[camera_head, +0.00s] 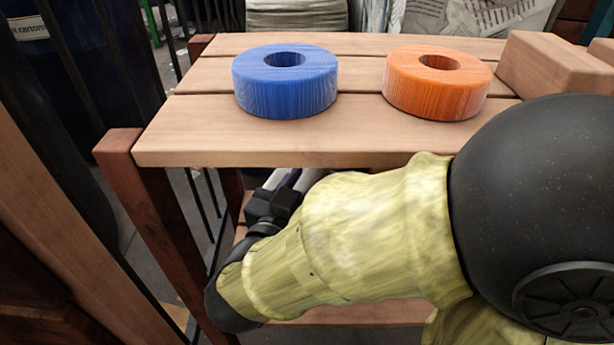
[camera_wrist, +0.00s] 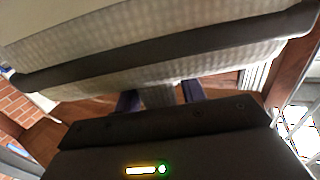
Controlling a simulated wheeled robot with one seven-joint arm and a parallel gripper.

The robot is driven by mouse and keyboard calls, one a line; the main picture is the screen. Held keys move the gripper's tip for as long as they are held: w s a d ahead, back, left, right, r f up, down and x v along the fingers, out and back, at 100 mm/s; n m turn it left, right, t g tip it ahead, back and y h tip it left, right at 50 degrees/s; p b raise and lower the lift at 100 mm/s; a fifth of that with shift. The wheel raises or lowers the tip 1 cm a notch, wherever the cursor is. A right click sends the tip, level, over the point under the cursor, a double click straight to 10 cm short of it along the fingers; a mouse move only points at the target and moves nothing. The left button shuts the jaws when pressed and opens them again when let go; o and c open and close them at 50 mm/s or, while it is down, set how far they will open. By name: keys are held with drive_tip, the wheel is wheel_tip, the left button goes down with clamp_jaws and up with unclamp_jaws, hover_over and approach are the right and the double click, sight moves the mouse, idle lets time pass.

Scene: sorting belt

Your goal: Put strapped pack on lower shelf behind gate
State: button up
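The strapped pack (camera_wrist: 215,28), pale and woven with a dark band across it, fills the top of the wrist view, tilted and very close. My gripper (camera_wrist: 160,96) has its two purple fingers on either side of a grey tab below the pack, and the tab fills the gap. In the head view my gripper (camera_head: 285,180) reaches under the upper shelf (camera_head: 270,140), and its tips and the pack are mostly hidden. The lower shelf (camera_head: 370,313) shows only in part, below my arm.
A blue ring (camera_head: 260,92), an orange ring (camera_head: 410,92) and a wooden block (camera_head: 560,65) sit on the upper shelf. A dark red post (camera_head: 165,220) stands left of my gripper. Dark upright bars (camera_head: 68,55) stand further left. The upper shelf's boards are close above my forearm.

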drive_tip(key=shift+o, duration=0.4)
drive_tip(key=shift+r, duration=0.2)
drive_tip(key=p+v, duration=0.2)
drive_tip(key=v, duration=1)
drive_tip(key=shift+p, duration=0.4)
